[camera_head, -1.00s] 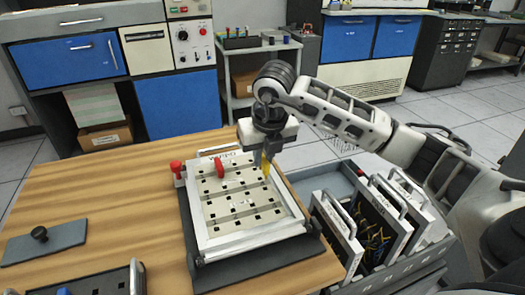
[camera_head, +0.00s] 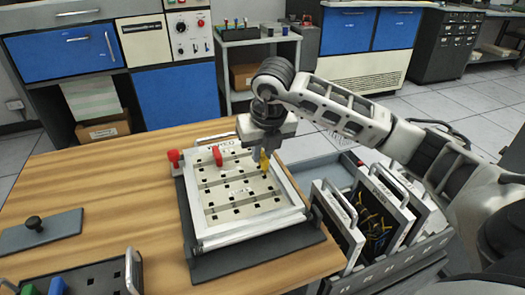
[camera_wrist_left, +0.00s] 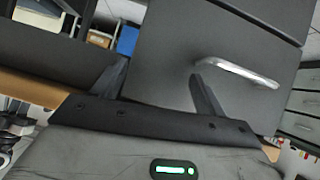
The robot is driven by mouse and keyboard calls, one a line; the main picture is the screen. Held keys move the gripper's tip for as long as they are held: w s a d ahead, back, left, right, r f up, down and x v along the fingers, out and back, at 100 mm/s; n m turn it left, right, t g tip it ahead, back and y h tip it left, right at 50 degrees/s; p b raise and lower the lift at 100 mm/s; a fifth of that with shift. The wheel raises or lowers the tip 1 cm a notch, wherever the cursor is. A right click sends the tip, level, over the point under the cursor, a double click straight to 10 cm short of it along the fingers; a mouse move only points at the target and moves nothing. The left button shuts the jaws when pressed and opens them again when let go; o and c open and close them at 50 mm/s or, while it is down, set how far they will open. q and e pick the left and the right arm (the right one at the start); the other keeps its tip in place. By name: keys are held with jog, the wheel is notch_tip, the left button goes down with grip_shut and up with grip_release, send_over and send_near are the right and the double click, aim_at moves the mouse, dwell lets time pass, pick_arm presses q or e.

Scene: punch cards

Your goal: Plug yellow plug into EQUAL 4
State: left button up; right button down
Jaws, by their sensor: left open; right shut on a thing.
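The plug board (camera_head: 243,234) is a pale panel in a metal frame with rows of dark sockets, lying on a dark base on the wooden table. A red plug (camera_head: 217,155) stands in its upper part. My right gripper (camera_head: 264,152) points down over the board's upper right part, shut on the yellow plug (camera_head: 264,164). The plug's lower end is at or just above the panel; I cannot tell whether it is in a socket. The socket labels are too small to read. My left gripper (camera_wrist_left: 158,88) is open and empty in the left wrist view, facing a grey cabinet.
A red knob (camera_head: 174,158) stands at the board's upper left. A dark plate with a knob (camera_head: 36,224) and a rack with green and blue plugs (camera_head: 95,281) lie to the left. A grey crate (camera_head: 400,257) holding framed panels stands at right.

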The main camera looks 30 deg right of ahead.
pick_arm(q)
jog(key=shift+f, duration=0.4)
pick_arm(e)
jog(key=shift+f, duration=0.15)
pick_arm(q)
jog(key=shift+f+b, duration=0.8)
jog(key=shift+b, duration=0.5)
pick_arm(e)
jog(key=shift+f, duration=1.2)
jog(key=c, duration=1.3)
grip_release()
jog(key=shift+d, duration=0.1)
jog(key=shift+d, duration=0.1)
pick_arm(q)
notch_tip(320, 180, up, 2)
jog(key=shift+d+p, duration=0.1)
jog(key=shift+p, duration=0.75)
pick_arm(e)
jog(key=v, duration=1.6)
jog(key=shift+w+a, duration=0.1)
jog(key=shift+a, duration=0.15)
pick_arm(q)
jog(key=shift+w+r, duration=0.1)
jog(key=shift+w, duration=0.05)
